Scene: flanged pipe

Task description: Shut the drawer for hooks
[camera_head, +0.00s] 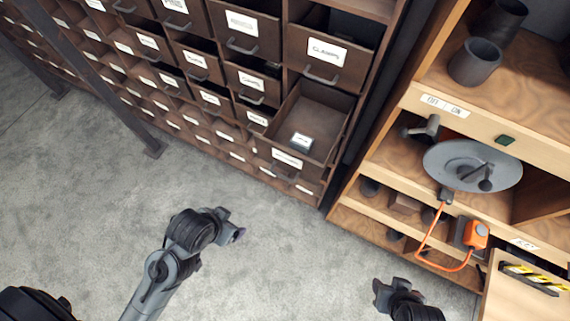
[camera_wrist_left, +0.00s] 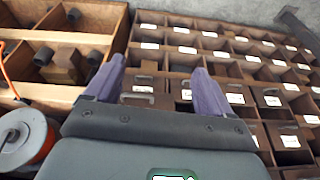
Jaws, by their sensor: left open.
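A brown wooden cabinet with many labelled drawers fills the top left of the head view. One drawer (camera_head: 322,118) at its lower right is pulled well out, with a small light item inside. Its front label is too small to read, so I cannot tell whether it is the hooks drawer. My left gripper (camera_head: 234,233) is over the floor in front of the cabinet, apart from the drawers. In the left wrist view its two purple fingers (camera_wrist_left: 155,80) are spread and empty, with drawer fronts beyond them. My right gripper (camera_head: 386,292) is low in the head view; its jaws are unclear.
The drawer labelled CLAMPS (camera_head: 325,50) above also stands open. To the right is a wooden shelf unit (camera_head: 440,100) with dark cups, a grey round disc (camera_head: 460,160) and an orange device (camera_head: 476,234) with a cable.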

